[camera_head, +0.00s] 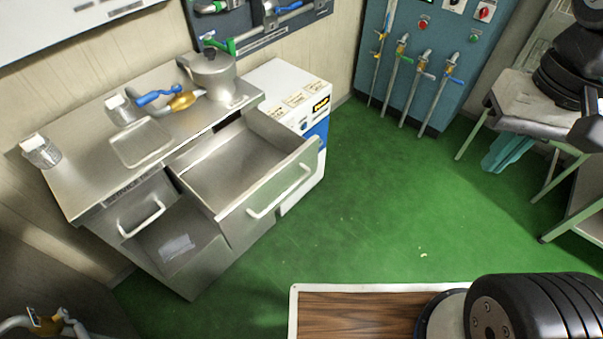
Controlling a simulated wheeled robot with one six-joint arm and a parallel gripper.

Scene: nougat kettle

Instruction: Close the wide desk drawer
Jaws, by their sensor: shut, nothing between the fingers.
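The wide desk drawer (286,181) is pulled far out of the metal desk (85,189), toward the lower right. Its inside looks empty, and a pale bar handle (281,191) runs along its front. Dark arm parts of mine show at the right edge and bottom right, but I cannot make out my gripper's fingers. No part of my arm touches the drawer.
A smaller handle (142,219) and an open space with a pale label show left of the drawer. Green floor (385,210) is clear before the drawer.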

